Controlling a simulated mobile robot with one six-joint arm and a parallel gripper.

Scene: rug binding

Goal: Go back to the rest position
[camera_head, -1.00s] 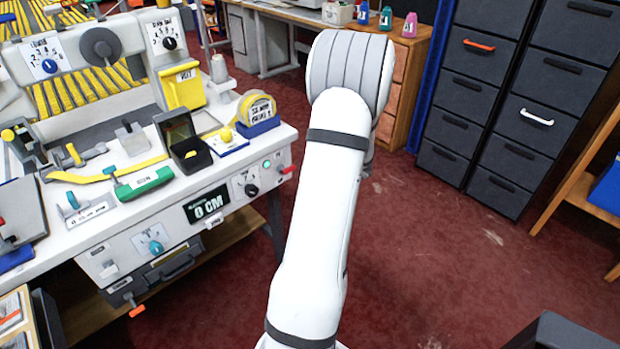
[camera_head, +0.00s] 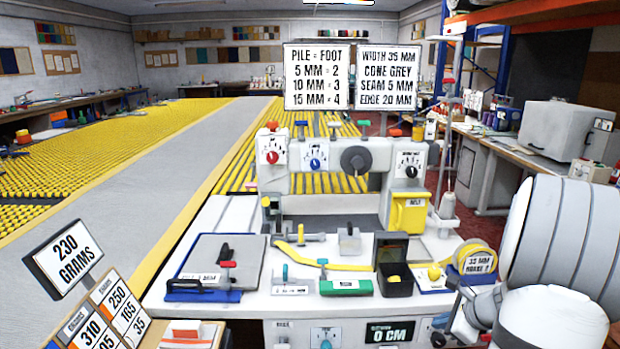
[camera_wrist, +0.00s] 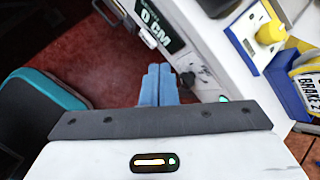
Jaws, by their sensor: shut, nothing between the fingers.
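My gripper (camera_wrist: 159,85) shows in the wrist view with its two blue-grey fingers together and nothing between them. It points down past the front of the white workbench, over the red floor. The bench's "0 CM" display (camera_wrist: 157,28) is just beyond the fingertips and apart from them. In the head view my arm is at the right edge, beside the bench's right end. The same display (camera_head: 389,332) shows there at the bottom, on the bench front.
A teal-edged dark chair or pad (camera_wrist: 40,120) is left of the gripper. The bench top holds a yellow tape roll (camera_head: 474,259), a black open box (camera_head: 396,282), a grey plate (camera_head: 225,258) and small tools. Signs (camera_head: 62,258) stand at left.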

